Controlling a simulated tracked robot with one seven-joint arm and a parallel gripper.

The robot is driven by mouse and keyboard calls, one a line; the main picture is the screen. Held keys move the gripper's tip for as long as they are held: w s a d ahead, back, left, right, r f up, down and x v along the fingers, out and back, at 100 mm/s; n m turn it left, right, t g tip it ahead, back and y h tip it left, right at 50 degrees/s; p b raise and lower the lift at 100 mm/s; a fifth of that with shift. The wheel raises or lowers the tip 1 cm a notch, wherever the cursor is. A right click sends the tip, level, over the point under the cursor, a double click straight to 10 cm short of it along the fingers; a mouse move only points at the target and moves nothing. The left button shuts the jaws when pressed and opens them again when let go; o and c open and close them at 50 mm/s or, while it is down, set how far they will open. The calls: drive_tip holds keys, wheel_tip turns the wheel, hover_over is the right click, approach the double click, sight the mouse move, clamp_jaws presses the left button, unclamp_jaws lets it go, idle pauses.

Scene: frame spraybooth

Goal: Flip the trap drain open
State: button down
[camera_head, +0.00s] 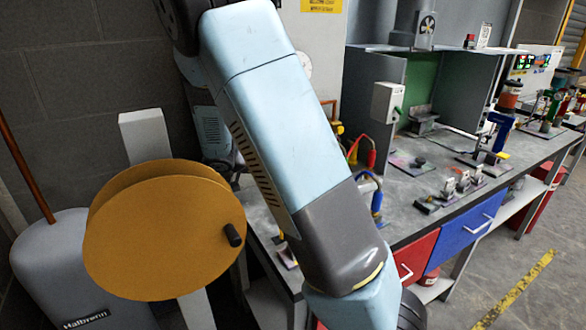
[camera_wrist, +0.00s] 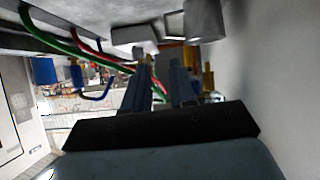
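I cannot pick out the trap drain for sure in either view. In the wrist view, the two dark fingers of my gripper (camera_wrist: 162,82) point away from the camera with a gap between them, and I see nothing held. Just beyond the fingertips is a pale block-shaped fitting (camera_wrist: 134,36). Brass-coloured parts (camera_wrist: 207,76) show to the right of the fingers, partly hidden by them. I cannot tell whether the fingers touch any of these. In the head view my arm crosses the middle, and my gripper does not show.
Green and red hoses (camera_wrist: 70,44) run close to the left of my gripper, beside a blue fitting (camera_wrist: 43,70). A pale wall (camera_wrist: 265,65) stands at the right. In the head view, a workbench (camera_head: 440,205) carries several small fixtures; an orange reel (camera_head: 150,235) stands at the left.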

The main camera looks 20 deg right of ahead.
drive_tip(key=c, duration=0.7)
unclamp_jaws()
drive_tip(key=s+d+r, duration=0.1)
drive_tip(key=s+r, duration=0.3)
drive_tip(key=r, duration=0.1)
drive_tip(key=shift+s+d+m, duration=0.15)
drive_tip(key=shift+s+m, duration=0.1)
drive_tip(key=shift+m, duration=0.05)
drive_tip(key=s+r, duration=0.1)
drive_tip(key=s, duration=0.1)
drive_tip(key=s+r, duration=0.1)
drive_tip(key=s, duration=0.3)
drive_tip(key=shift+s+a+r, duration=0.2)
drive_tip(key=shift+a+r, duration=0.15)
drive_tip(key=shift+r, duration=0.05)
clamp_jaws()
drive_tip(key=shift+s+a+f, duration=0.15)
drive_tip(key=shift+s+a, duration=0.05)
drive_tip(key=shift+s, duration=0.05)
